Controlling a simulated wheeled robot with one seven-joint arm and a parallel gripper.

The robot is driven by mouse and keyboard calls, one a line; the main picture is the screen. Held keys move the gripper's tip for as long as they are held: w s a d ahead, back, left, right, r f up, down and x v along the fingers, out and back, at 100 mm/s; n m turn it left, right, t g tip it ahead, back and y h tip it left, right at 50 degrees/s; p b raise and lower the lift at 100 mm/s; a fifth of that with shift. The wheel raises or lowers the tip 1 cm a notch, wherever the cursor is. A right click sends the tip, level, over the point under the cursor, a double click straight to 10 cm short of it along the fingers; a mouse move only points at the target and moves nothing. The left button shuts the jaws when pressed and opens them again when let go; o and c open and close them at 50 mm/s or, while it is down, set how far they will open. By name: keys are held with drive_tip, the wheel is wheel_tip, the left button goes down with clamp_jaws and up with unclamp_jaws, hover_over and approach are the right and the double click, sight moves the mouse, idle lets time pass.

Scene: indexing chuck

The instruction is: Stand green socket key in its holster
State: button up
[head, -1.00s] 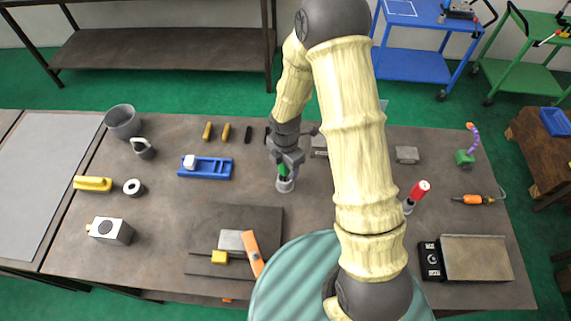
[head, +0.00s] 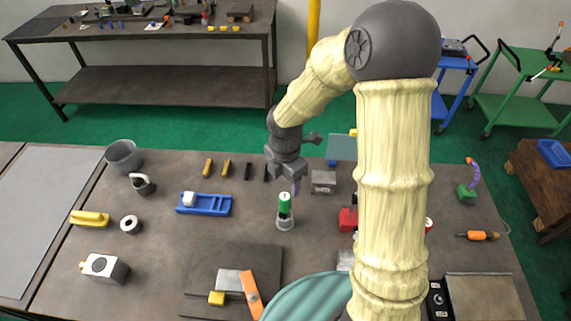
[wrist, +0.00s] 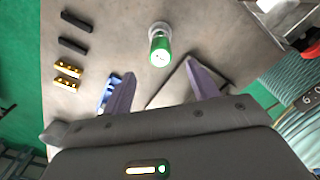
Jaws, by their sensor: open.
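The green socket key (head: 284,203) stands upright in a grey round holster (head: 285,223) near the middle of the table. In the wrist view the key's green end (wrist: 160,50) shows beyond my fingertips, with the pale holster (wrist: 158,28) behind it. My gripper (head: 296,187) is open and empty, above the key and apart from it. In the wrist view the two purple fingers (wrist: 161,72) are spread wide with nothing between them. The key's lower part is hidden inside the holster.
A blue tray-like fixture (head: 204,204) lies to the left, and a grey box (head: 323,182) behind right. A dark mat (head: 215,262) with a yellow block (head: 217,298) and an orange-handled tool (head: 251,294) lies in front. A red object (head: 348,218) stands right, partly behind my arm.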

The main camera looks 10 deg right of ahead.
wheel_tip(320, 180, up, 6)
drive_tip(key=shift+r, duration=0.25)
idle(0.9)
drive_tip(key=s+d+m+t, duration=0.1)
drive_tip(key=s+d+m, duration=0.3)
drive_tip(key=m, duration=0.8)
drive_tip(key=s+d+m+t, duration=0.1)
drive_tip(key=s+d+m, duration=0.4)
drive_tip(key=m, duration=0.7)
drive_tip(key=shift+s+r+m+t, duration=0.3)
drive_tip(key=shift+s+m, duration=0.1)
drive_tip(key=shift+s, duration=0.35)
drive_tip(key=shift+w, duration=0.1)
drive_tip(key=shift+a, duration=0.1)
